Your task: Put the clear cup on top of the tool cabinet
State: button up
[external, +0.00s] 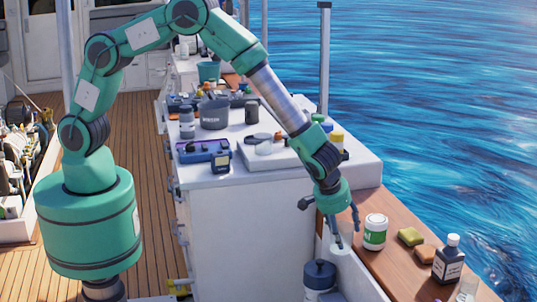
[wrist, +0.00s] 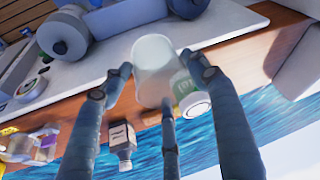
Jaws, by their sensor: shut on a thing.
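The clear cup (wrist: 152,62) is whitish and see-through. In the wrist view it sits between the fingers of my gripper (wrist: 160,72), which is shut on it. In the external view my gripper (external: 341,222) points down beside the right end of the white cabinet, and the cup (external: 341,243) shows faintly below and between the fingers, partly hidden. The white cabinet (external: 245,235), which looks like the tool cabinet, stands left of my gripper. Its white top (external: 215,178) is higher than the cup.
A green-labelled white jar (external: 375,232) stands close right of my gripper on the wooden ledge (external: 385,268), with sponges (external: 411,236) and a dark bottle (external: 447,259) further right. A meter (external: 221,163), a blue tray (external: 203,151) and a white board (external: 285,155) occupy the cabinet top. Its front-right corner looks bare.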

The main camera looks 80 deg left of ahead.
notch_tip(320, 180, up, 23)
jog(key=w+a+n+y+p, duration=0.15)
jog(key=w+a+p, duration=0.3)
jog(key=a, duration=1.85)
jog(key=w+a+n+p, duration=0.3)
jog(key=w+a, duration=0.2)
jog(key=a, duration=1.8)
jog(key=s+a+n+g+p, duration=0.15)
jog(key=s+a, duration=0.35)
jog(key=a, duration=0.8)
jog(key=s+a+n+p, duration=0.1)
jog(key=s+a+p, duration=0.3)
jog(key=a, duration=0.8)
jog(key=s+a+n+g+p, duration=0.1)
jog(key=s+a, duration=0.5)
jog(key=a, duration=0.7)
jog(key=shift+t+y, duration=0.25)
jog(key=f, duration=0.4)
jog(key=shift+w+a, duration=0.1)
jog(key=shift+a, duration=0.1)
jog(key=shift+f, duration=0.4)
